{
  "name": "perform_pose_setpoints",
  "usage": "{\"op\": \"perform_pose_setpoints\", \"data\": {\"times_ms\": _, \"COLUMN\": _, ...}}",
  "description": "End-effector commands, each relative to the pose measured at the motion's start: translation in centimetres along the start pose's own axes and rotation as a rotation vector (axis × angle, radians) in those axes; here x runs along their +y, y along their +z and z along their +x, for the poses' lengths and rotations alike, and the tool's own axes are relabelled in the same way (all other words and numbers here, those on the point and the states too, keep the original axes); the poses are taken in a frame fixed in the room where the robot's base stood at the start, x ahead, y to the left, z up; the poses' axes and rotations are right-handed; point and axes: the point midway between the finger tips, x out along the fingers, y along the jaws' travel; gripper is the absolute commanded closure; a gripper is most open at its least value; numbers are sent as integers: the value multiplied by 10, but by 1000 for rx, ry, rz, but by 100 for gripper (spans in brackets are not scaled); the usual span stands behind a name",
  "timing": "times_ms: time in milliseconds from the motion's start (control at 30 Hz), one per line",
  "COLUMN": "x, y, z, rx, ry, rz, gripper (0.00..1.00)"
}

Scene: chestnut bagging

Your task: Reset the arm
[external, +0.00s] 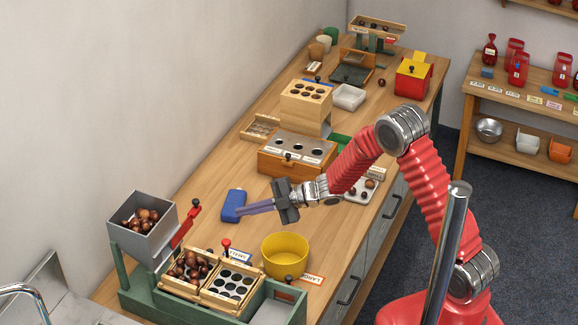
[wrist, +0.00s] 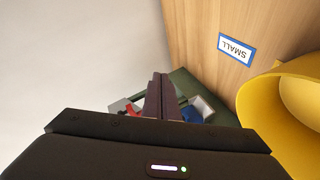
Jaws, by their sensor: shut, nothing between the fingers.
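My red arm reaches in from the right over the workbench in the external view. My gripper (external: 240,209) is shut and empty, its fingers pointing left above the bench, close by the blue object (external: 233,205) in the picture. I cannot tell whether they touch. In the wrist view the closed fingers (wrist: 161,95) show side by side with nothing between them. The yellow bowl (external: 285,256) stands below and to the right of the gripper; it also shows at the right of the wrist view (wrist: 290,105).
A green sorting station with a grey hopper (external: 142,226) of chestnuts and a wooden tray stands at the front left. A wooden box with round holes (external: 297,154) stands behind the gripper. A side shelf (external: 525,95) stands at right.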

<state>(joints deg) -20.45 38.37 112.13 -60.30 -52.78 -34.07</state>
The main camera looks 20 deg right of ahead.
Motion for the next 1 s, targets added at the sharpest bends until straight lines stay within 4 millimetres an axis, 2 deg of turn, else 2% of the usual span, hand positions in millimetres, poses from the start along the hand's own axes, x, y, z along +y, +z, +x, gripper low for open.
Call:
{"op": "perform_pose_setpoints", "data": {"times_ms": 100, "x": -1, "y": 29, "z": -14, "rx": -152, "ry": -24, "rz": 97, "gripper": 100}}
{"op": "perform_pose_setpoints", "data": {"times_ms": 267, "x": 0, "y": 64, "z": -47, "rx": -359, "ry": -38, "rz": 241, "gripper": 100}}
{"op": "perform_pose_setpoints", "data": {"times_ms": 367, "x": 0, "y": 81, "z": -74, "rx": -486, "ry": -37, "rz": 336, "gripper": 100}}
{"op": "perform_pose_setpoints", "data": {"times_ms": 500, "x": 1, "y": 98, "z": -121, "rx": -657, "ry": -25, "rz": 478, "gripper": 100}}
{"op": "perform_pose_setpoints", "data": {"times_ms": 633, "x": -1, "y": 106, "z": -169, "rx": -807, "ry": -4, "rz": 620, "gripper": 100}}
{"op": "perform_pose_setpoints", "data": {"times_ms": 767, "x": -5, "y": 104, "z": -216, "rx": -937, "ry": 23, "rz": 762, "gripper": 100}}
{"op": "perform_pose_setpoints", "data": {"times_ms": 1000, "x": -18, "y": 82, "z": -296, "rx": -1123, "ry": 72, "rz": 1010, "gripper": 100}}
